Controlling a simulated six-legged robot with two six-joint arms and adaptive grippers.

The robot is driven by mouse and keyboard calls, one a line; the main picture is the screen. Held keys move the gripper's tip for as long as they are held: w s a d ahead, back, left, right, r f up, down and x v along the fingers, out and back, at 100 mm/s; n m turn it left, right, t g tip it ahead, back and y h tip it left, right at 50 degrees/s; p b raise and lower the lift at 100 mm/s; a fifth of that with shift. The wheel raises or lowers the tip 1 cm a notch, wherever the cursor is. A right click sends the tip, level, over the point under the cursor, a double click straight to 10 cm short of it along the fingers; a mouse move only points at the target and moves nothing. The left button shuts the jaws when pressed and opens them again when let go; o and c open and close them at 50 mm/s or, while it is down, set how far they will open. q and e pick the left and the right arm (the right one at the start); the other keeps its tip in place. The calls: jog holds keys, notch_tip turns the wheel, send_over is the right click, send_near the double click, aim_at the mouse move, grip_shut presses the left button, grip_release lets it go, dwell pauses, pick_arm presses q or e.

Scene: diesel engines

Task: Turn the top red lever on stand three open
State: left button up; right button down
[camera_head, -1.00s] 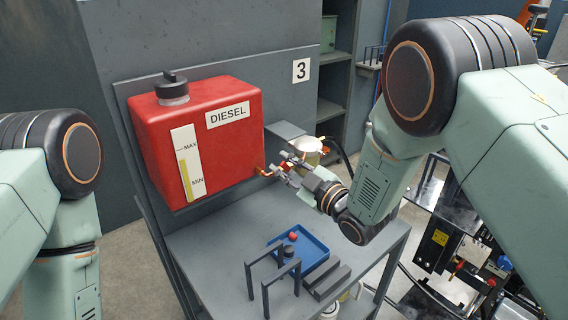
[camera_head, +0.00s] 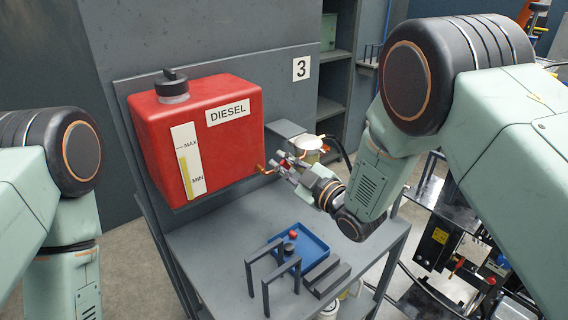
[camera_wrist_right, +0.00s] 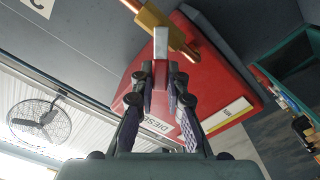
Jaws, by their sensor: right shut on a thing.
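The red diesel tank (camera_head: 215,145) stands on stand three, marked by the number plate (camera_head: 301,69). A copper pipe with a brass valve (camera_wrist_right: 153,20) comes off the tank's right side. The top red lever (camera_wrist_right: 160,78) runs from the valve by a grey shank (camera_wrist_right: 160,43) and lies between the fingers of my right gripper (camera_wrist_right: 160,88). My right gripper is shut on the lever; in the head view the right gripper (camera_head: 284,168) sits just right of the tank and hides most of the lever. My left gripper is out of view.
A pale round-topped item (camera_head: 308,142) stands close behind my right gripper. Shelves (camera_head: 338,80) are at the back.

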jog(key=shift+s+a+f+n+b, duration=0.15)
jog(key=shift+f+n+b, duration=0.1)
jog(key=shift+n+b, duration=0.3)
jog(key=c, duration=1.6)
grip_release()
jog(key=v, duration=1.2)
